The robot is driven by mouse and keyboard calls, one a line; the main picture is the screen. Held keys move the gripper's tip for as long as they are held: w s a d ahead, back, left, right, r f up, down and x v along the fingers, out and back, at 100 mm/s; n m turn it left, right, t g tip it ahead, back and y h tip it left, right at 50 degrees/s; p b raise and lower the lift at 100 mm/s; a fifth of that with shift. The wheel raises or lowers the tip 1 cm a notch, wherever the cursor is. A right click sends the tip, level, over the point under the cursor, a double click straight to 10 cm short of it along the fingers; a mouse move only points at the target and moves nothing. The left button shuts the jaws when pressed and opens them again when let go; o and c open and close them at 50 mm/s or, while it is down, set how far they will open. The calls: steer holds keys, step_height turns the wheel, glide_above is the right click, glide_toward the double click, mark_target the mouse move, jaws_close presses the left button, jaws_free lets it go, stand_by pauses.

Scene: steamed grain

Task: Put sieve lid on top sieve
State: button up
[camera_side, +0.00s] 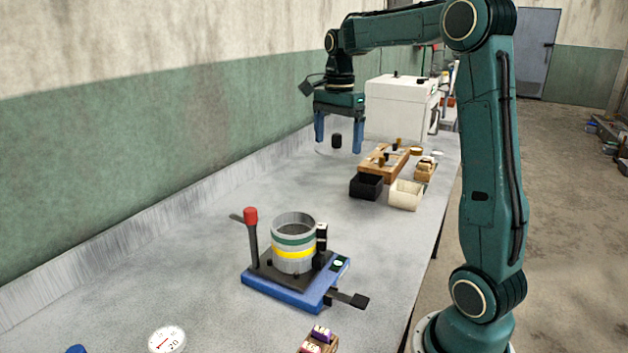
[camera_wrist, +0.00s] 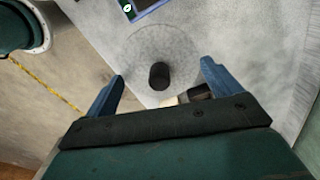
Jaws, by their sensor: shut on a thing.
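The sieve lid is a clear, hard-to-see disc with a black knob (camera_side: 337,141). My gripper (camera_side: 338,141) is shut on the lid, with its blue fingers wide apart at either side of the disc. It holds the lid above the bench, at the back. In the wrist view, the lid (camera_wrist: 160,40) and its upright knob (camera_wrist: 159,76) are between the fingertips of my gripper (camera_wrist: 162,78). The sieve stack (camera_side: 293,241), grey with green and yellow bands, stands on a blue-based shaker. Its top sieve (camera_side: 293,224) is open, well away in front of my gripper.
The shaker (camera_side: 290,290) has an upright red-knobbed lever (camera_side: 251,218) beside the stack and a black clamp (camera_side: 321,240). A black box (camera_side: 367,187), a cream box (camera_side: 405,195) and a wooden rack (camera_side: 378,165) stand right of my gripper. Bench left of the shaker is clear.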

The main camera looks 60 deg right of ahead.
steer(key=w+a+r, duration=0.3)
steer(key=a+r, duration=0.5)
steer(key=a, duration=0.6)
steer(key=shift+w+r, duration=0.2)
steer(key=shift+r, duration=0.1)
steer(key=shift+f, duration=0.1)
step_height(320, 180, down, 16)
steer(key=shift+r, duration=0.2)
steer(key=shift+d, duration=0.1)
steer(key=shift+f, duration=2.1)
steer(key=shift+f, duration=0.6)
